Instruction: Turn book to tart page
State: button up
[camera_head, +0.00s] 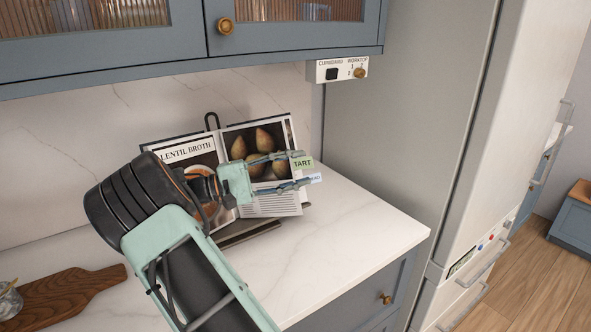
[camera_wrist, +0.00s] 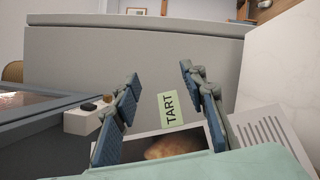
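The cookbook (camera_head: 268,203) stands open on a dark stand on the worktop. Its left page reads "LENTIL BROTH" and its right page shows pears; part of the book also shows in the wrist view (camera_wrist: 175,146). A green "TART" tab (camera_head: 303,163) sticks out at the right edge, with a blue tab (camera_head: 315,178) just below it. My gripper (camera_head: 300,172) is open in front of the right page. Its fingertips are above and below the green tab. In the wrist view the green tab (camera_wrist: 170,109) is between the spread fingers (camera_wrist: 158,85). I cannot tell if either finger touches it.
A switch box (camera_head: 342,70) hangs under the blue wall cupboard (camera_head: 290,40). A tall grey fridge side (camera_head: 410,120) stands to the right. A wooden board (camera_head: 60,297) and a glass jar (camera_head: 8,300) are at the left. The worktop (camera_head: 360,222) right of the book is clear.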

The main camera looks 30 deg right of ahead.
notch_tip(320, 180, up, 10)
dwell(0.6)
dwell(0.4)
